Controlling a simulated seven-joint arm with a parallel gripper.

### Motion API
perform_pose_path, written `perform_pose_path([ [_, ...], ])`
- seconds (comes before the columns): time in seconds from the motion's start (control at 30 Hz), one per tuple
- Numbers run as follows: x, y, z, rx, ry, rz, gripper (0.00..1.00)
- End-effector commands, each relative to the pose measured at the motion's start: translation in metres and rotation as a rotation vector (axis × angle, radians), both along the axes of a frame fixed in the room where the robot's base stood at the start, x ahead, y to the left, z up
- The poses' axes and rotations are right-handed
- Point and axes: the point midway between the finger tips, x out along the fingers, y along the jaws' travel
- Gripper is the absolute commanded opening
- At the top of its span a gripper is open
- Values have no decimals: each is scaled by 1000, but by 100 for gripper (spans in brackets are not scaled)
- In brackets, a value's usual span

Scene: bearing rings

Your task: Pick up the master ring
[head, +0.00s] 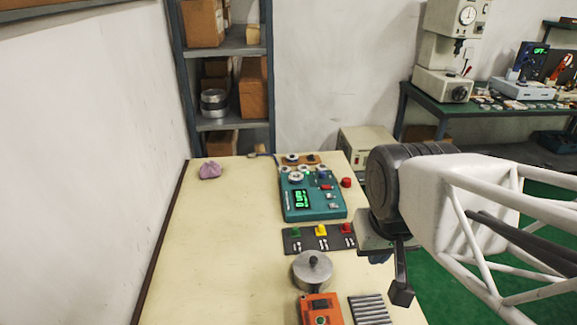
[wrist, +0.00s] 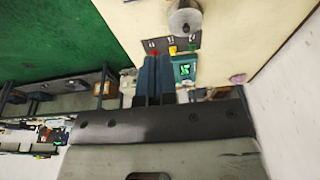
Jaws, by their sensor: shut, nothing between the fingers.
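My gripper (head: 380,257) hangs above the right edge of the cream table, right of the teal gauge box. In the wrist view its two fingers (wrist: 156,60) lie side by side, shut and empty. Several small pale rings sit on and behind the teal gauge box (head: 313,205); one ring (head: 295,178) is on its top. I cannot tell for sure which is the master ring. The gauge box also shows in the wrist view (wrist: 184,70), just right of the fingers. My gripper touches none of the rings.
A metal cylinder with a black knob (head: 313,272) stands nearer on the table (head: 215,240). Between it and the gauge is a button panel (head: 319,239). An orange device (head: 320,309) and grey ribbed block (head: 370,310) are in front. The table's left side is mostly clear, with a purple lump (head: 209,170).

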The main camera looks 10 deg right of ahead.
Motion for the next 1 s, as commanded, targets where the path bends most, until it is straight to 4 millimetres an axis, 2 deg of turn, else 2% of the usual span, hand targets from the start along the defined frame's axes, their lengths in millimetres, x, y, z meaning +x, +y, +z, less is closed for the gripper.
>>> perform_pose_path([
  [0.07, 0, 0, 0, 0, 0, 0, 0],
  [0.1, 0, 0, 0, 0, 0, 0, 3],
  [0.67, 0, 0, 0, 0, 0, 0, 89],
  [1.0, 1, 0, 0, -1, 0, 3, 91],
])
